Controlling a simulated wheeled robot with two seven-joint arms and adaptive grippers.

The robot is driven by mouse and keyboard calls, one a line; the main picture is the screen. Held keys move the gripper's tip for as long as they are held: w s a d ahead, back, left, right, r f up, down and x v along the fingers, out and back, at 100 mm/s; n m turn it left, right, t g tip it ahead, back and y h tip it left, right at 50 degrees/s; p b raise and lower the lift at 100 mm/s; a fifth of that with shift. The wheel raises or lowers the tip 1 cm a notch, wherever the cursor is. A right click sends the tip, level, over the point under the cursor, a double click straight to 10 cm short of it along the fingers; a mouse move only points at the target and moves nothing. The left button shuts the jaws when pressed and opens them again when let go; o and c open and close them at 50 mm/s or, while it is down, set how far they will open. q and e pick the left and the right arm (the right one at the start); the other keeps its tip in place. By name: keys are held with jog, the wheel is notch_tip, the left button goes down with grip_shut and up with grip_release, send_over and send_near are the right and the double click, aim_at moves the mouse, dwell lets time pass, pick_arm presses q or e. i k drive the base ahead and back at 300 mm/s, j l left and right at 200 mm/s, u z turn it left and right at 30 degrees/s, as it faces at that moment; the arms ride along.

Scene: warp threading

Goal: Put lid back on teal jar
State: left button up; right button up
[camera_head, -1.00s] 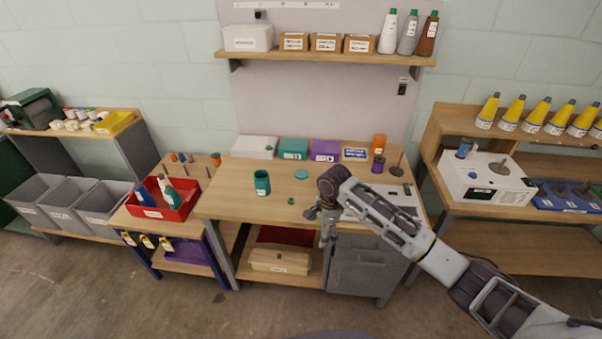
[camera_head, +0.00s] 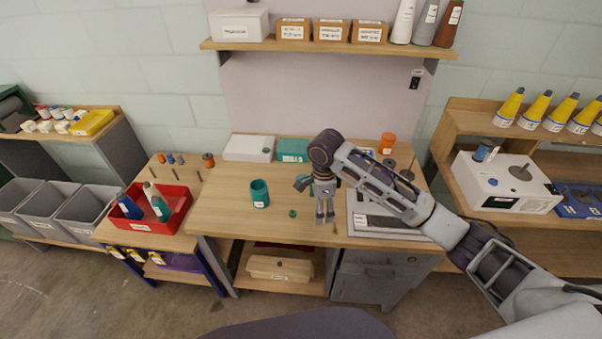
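The teal jar (camera_head: 260,193) stands upright on the middle workbench, left of centre, with its open top showing. My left gripper is not in view.
A small green piece (camera_head: 292,213) lies between jar and gripper. A white box (camera_head: 249,148) and a teal box (camera_head: 293,150) stand at the bench back. A red bin (camera_head: 158,222) is on the left table. The bench front near the jar is clear.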

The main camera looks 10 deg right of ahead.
aim_at(258, 187)
jog(key=i, duration=0.85)
